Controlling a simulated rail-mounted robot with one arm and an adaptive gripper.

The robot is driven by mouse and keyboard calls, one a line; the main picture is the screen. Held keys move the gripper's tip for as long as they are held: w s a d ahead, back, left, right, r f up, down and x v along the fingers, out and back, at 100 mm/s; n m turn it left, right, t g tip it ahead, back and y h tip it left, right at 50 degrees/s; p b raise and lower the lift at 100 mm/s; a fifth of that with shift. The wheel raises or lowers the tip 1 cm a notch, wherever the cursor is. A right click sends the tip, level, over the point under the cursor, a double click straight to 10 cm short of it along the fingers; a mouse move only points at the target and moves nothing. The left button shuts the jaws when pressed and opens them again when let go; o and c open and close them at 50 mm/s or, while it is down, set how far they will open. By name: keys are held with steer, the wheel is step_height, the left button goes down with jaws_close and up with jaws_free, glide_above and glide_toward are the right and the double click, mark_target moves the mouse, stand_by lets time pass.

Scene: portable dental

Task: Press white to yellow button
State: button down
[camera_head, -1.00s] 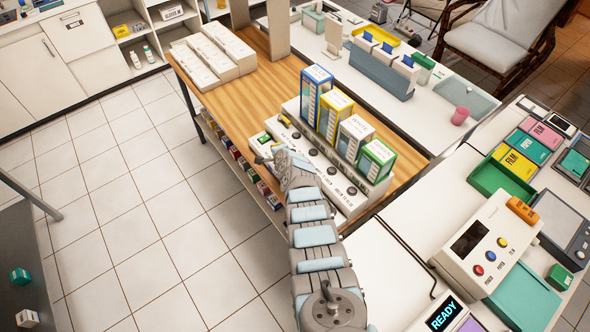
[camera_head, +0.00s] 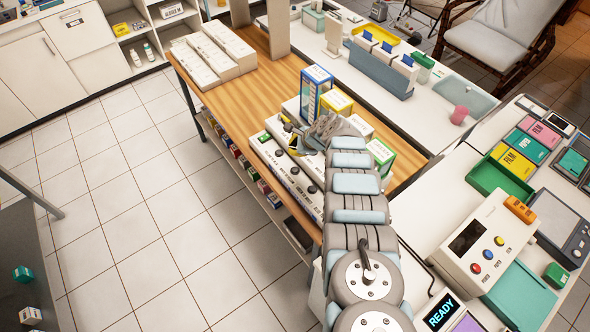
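A long white unit (camera_head: 290,178) stands on the wooden table, with a row of dark round buttons and small printed labels along its front. The labels are too small to read, so I cannot tell which button is white to yellow. Blue (camera_head: 316,84), yellow (camera_head: 337,101) and green (camera_head: 381,155) trimmed boxes stand in a row on it. A white box (camera_head: 359,125) is partly hidden by my arm. My gripper (camera_head: 306,134) is over the unit, in front of the yellow and white boxes. Its fingers are small and blurred against the unit. Contact with a button cannot be seen.
Several white boxes (camera_head: 213,52) lie at the table's back left. The tiled floor (camera_head: 140,210) at left is clear.

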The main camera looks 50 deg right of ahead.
mark_target(295, 170)
step_height(295, 170, down, 9)
steer(key=b, duration=0.8)
steer(key=shift+b, duration=0.35)
stand_by(1.2)
steer(key=shift+f+b, duration=0.35)
steer(key=shift+b, duration=0.05)
